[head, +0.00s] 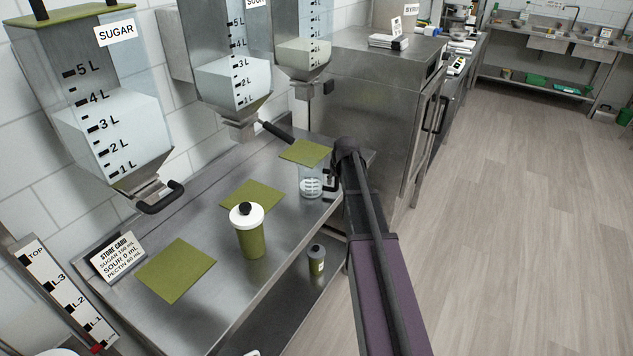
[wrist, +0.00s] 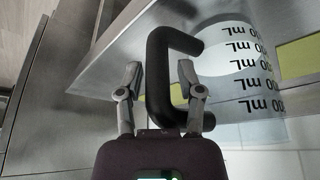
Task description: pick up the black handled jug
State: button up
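The clear jug (head: 311,184) with printed mL marks stands on the steel bench near its front edge, below the far dispensers. It also shows in the wrist view (wrist: 238,72), with its black C-shaped handle (wrist: 158,88) turned toward my gripper. My gripper (wrist: 159,75) is open at the handle, with one finger on the outer side of the grip bar and the other inside the loop. Gaps show between the fingers and the bar. In the head view my gripper (head: 331,183) is beside the jug and partly hidden by my arm.
Green mats (head: 176,270) lie on the bench (head: 212,228). A green jar with a white lid (head: 249,238) stands in front of the middle mat. A small bottle (head: 316,262) is on the lower shelf. The floor to the right is clear.

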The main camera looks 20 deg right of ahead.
grip_shut()
jog(key=shift+r, duration=0.1)
notch_tip(320, 180, up, 3)
jog(key=p, duration=0.3)
jog(key=shift+r, duration=0.1)
jog(key=shift+s+d+r+p, duration=0.15)
jog(key=shift+r+p, duration=0.1)
jog(key=shift+p, duration=0.25)
jog(key=s+d, duration=0.3)
jog(key=d, duration=0.4)
jog(key=s+d+r+p, duration=0.1)
jog(key=s+d, duration=0.3)
jog(key=d, duration=0.2)
jog(key=shift+s+d, duration=0.25)
jog(key=shift+d, duration=0.15)
jog(key=shift+c, duration=1.4)
grip_release()
grip_shut()
